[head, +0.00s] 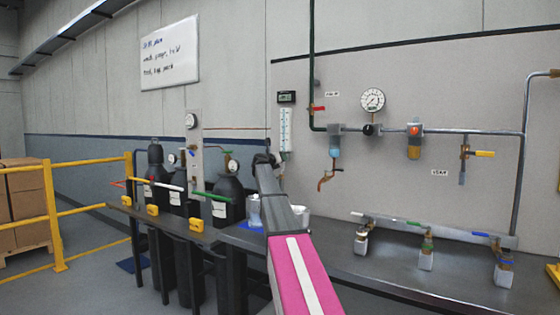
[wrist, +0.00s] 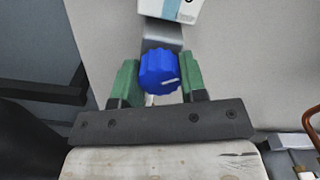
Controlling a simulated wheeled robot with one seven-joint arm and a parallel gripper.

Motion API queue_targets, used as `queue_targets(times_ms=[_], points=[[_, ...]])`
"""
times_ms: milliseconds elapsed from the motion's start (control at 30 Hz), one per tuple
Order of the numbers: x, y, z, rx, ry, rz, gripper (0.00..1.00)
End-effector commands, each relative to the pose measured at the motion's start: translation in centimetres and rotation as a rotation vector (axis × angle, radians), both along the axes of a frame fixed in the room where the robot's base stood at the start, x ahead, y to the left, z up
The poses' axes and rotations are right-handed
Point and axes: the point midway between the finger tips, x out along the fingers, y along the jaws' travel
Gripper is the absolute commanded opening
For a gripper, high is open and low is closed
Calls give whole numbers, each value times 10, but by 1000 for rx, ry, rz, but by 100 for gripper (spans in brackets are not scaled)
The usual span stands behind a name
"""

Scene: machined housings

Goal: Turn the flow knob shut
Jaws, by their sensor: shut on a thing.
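The flow knob (wrist: 159,72) is a blue ribbed knob with a white pointer line, which points right and slightly up in the wrist view. My gripper (wrist: 157,82) is shut on it, one green finger pad on each side. The knob sits on a grey block below a white gauge body (wrist: 176,10), cut off at the top. In the head view, my gripper (head: 268,160) is at the wall by the foot of the clear flow tube (head: 285,130). The knob is hidden there behind my gripper.
A bench (head: 350,268) runs along the wall below, with a valve manifold (head: 420,230) on it. Dark gas cylinders (head: 228,190) stand left of my arm. Pipes, a round gauge (head: 372,99) and several valves are on the wall to the right.

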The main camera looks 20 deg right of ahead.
Motion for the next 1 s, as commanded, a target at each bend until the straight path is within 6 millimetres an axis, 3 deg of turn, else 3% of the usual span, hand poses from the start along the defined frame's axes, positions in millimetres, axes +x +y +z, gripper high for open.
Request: queue_targets(times_ms=[267,1000], points=[[0,0,0,-76,98,0,15],[-1,0,1,-464,594,0,15]])
